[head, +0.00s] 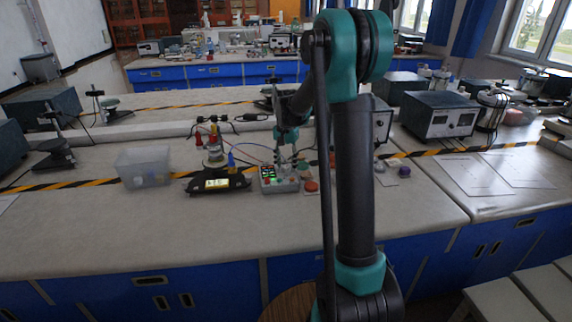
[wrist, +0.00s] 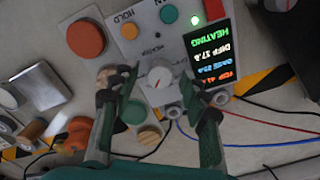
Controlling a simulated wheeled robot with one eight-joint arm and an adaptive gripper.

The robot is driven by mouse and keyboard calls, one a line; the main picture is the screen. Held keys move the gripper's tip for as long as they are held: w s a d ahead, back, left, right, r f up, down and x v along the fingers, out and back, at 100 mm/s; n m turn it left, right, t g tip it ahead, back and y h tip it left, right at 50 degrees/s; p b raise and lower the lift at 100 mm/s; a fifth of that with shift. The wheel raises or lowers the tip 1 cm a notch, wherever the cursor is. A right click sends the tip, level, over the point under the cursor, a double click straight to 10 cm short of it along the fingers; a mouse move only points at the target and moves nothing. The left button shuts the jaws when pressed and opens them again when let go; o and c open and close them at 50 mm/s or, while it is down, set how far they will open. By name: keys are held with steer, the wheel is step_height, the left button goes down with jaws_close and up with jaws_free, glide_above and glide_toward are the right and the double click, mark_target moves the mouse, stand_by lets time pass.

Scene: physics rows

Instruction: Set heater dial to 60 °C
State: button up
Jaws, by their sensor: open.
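The heater control box (head: 283,185) stands on the bench in the head view, left of my arm. In the wrist view its white round dial (wrist: 158,77), marked with a small pointer line, sits near a "HEATER" label. The dial lies between the fingers of my gripper (wrist: 160,88), which are open, one to each side and apart from it in the picture. The box's dark display (wrist: 208,53) appears upside down and shows "HEATING" in green, with coloured number lines below. In the head view my gripper (head: 286,160) is over the box, partly hidden by my arm.
Orange (wrist: 129,31) and teal (wrist: 168,14) buttons and a lit green lamp (wrist: 194,20) are on the panel. A large red-orange disc (wrist: 86,39) lies beside it.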

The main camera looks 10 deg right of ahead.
mark_target(286, 166)
step_height(286, 166, up, 12)
stand_by(0.6)
